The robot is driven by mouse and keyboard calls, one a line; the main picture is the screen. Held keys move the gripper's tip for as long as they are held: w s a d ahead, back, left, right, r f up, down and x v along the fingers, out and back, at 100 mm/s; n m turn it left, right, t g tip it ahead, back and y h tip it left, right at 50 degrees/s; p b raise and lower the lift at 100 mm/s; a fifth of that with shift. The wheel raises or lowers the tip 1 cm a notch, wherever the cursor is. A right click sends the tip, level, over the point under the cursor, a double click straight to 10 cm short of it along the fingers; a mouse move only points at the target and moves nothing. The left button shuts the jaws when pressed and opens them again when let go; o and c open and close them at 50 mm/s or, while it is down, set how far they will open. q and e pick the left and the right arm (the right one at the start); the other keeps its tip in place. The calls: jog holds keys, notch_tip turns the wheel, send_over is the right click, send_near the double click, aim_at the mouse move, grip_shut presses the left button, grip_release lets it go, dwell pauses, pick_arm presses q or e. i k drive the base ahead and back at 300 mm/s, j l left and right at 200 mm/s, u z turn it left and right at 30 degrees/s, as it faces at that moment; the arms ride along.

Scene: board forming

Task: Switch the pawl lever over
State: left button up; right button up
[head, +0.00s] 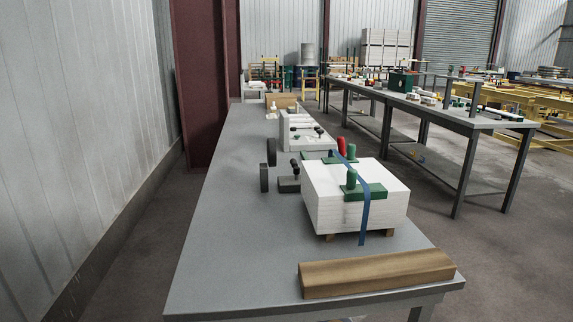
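A white stack of boards (325,195) stands on the near workbench, on small wooden supports. A blue strap (372,190) runs over its top and down its front side. Green fittings with upright green grips (351,183) sit on top of the stack by the strap. A red upright handle (341,146) stands at the stack's back edge. A small dark device with round knobs (289,184) sits on the bench left of the stack. I cannot tell for certain which part is the pawl lever. Neither of my grippers shows in the head view.
A long wooden block (376,273) lies along the front edge of the grey workbench (225,240). Two dark discs (264,178) stand left of the stack. A white unit with knobs (304,137) stands behind it. The bench's left side is clear. Another loaded bench (480,122) stands right.

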aim_at(294, 163)
jog(key=i+l+z, duration=0.2)
jog(key=l+z, duration=0.2)
jog(key=l, duration=0.15)
jog(key=i+l+z, duration=0.65)
jog(key=l+z, duration=0.15)
jog(key=i+l+z, duration=0.45)
jog(key=i+l+u, duration=0.15)
jog(key=i, duration=0.35)
jog(key=i+l+u, duration=0.1)
jog(key=i, duration=0.35)
jog(key=i+u, duration=1.3)
jog(key=i+l+u, duration=0.1)
jog(key=i+u, duration=0.25)
jog(key=u, duration=0.15)
